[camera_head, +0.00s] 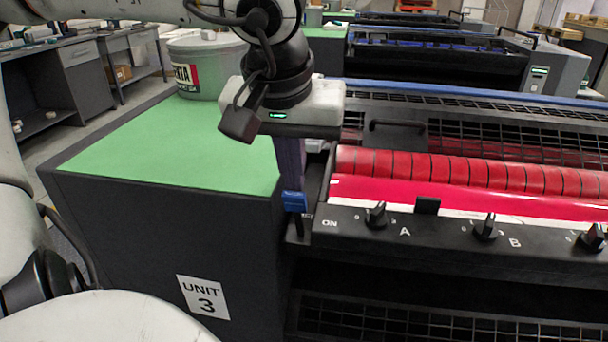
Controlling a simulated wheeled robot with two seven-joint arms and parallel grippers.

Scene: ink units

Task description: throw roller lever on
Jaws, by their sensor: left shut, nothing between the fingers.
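My left gripper (291,182) hangs down from its pale body at the left end of the roller unit, with its dark fingers shut and nothing seen between them. A small blue piece that looks like the roller lever's grip (294,201) shows right below the fingertips, beside the white ON mark. The fingers cover its upper part, so I cannot tell whether they touch it. The lever's lower part is dark and hard to make out. The red ink roller (450,170) lies to the right. My right gripper is not in view.
A dark cabinet labelled UNIT 3 (203,297) with a green top (175,150) stands left of the rollers. A grey ink bucket (207,65) stands at its back. Black knobs, including knob A (377,215) and knob B (486,228), stick up from the front panel.

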